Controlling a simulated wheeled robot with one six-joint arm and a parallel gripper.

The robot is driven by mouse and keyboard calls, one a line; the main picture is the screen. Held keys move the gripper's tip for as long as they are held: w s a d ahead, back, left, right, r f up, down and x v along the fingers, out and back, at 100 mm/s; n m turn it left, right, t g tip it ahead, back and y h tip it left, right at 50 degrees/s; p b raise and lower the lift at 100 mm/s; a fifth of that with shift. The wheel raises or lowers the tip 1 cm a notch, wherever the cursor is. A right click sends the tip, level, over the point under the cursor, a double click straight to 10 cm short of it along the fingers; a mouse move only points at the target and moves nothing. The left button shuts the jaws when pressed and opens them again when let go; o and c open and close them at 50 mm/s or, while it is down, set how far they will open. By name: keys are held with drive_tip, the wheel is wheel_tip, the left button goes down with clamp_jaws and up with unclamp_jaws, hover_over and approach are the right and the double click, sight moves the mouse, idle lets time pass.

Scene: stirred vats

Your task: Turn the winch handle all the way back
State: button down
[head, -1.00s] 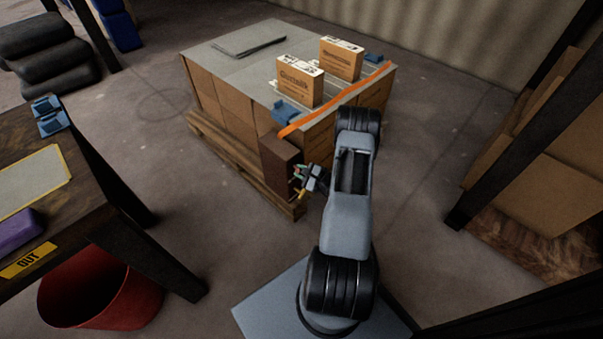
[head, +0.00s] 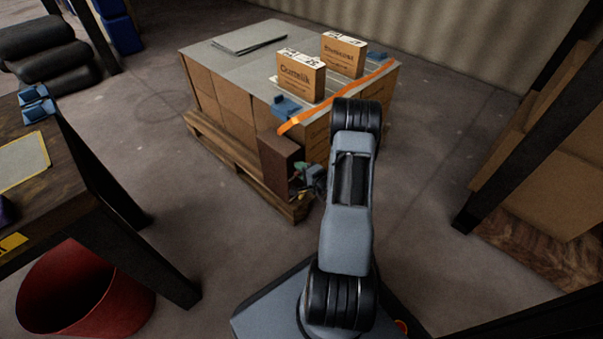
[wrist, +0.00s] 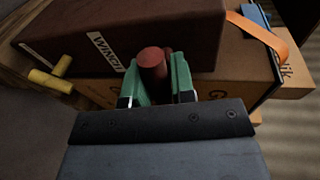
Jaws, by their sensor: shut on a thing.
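The winch is a dark brown box on the near corner of the pallet load in the head view (head: 278,162). In the wrist view its side carries a "WINCH" label (wrist: 106,52). The winch handle ends in a round red-brown grip (wrist: 152,64) that stands out from the box. My gripper (wrist: 158,78) has green fingers, one on each side of this grip, and is shut on it. In the head view my gripper (head: 302,171) is small and partly dark beside the winch. The rest of the handle's crank is hidden.
An orange strap (head: 335,98) crosses the load, with two cartons (head: 301,78) on top. A dark table (head: 75,195) and red bin (head: 85,290) stand left, shelving (head: 545,150) right. Floor is open between.

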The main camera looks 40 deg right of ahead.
drive_tip(key=shift+a+f+n, duration=0.1)
drive_tip(key=shift+f+n, duration=0.1)
drive_tip(key=shift+n, duration=0.1)
idle(0.4)
drive_tip(key=c, duration=1)
unclamp_jaws()
drive_tip(key=shift+r, duration=0.1)
drive_tip(key=p+v, duration=0.3)
drive_tip(key=v, duration=1.1)
drive_tip(key=shift+p, duration=0.3)
drive_tip(key=shift+w+r, duration=0.1)
